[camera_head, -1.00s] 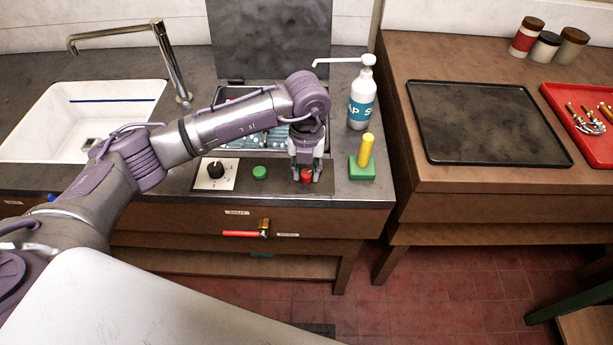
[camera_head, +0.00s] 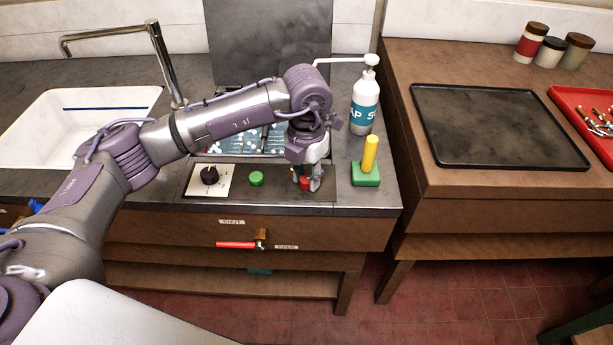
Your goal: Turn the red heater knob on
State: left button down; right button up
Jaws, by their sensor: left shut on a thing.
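The red heater knob (camera_head: 305,183) is on the dark control panel (camera_head: 281,190) at the front of the counter. My left gripper (camera_head: 307,184) points down over it and is shut on it, with a finger on either side. The fingers and wrist hide part of the knob, and I cannot read its setting. A green knob (camera_head: 256,179) sits left of it on the same panel. A black dial (camera_head: 209,175) on a white plate is farther left. My right gripper is not in view.
A green block with a yellow peg (camera_head: 369,165) stands close right of my left gripper, with a soap bottle (camera_head: 365,103) behind. A red-handled valve (camera_head: 238,244) is on the front below. A white sink (camera_head: 70,125) lies left, a black tray (camera_head: 497,125) right.

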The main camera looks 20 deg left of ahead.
aim_at(306, 178)
pick_arm(q)
jog(key=shift+r, duration=0.1)
jog(key=c, duration=0.8)
grip_release()
jog(key=shift+c, duration=0.2)
notch_tip(306, 178, up, 12)
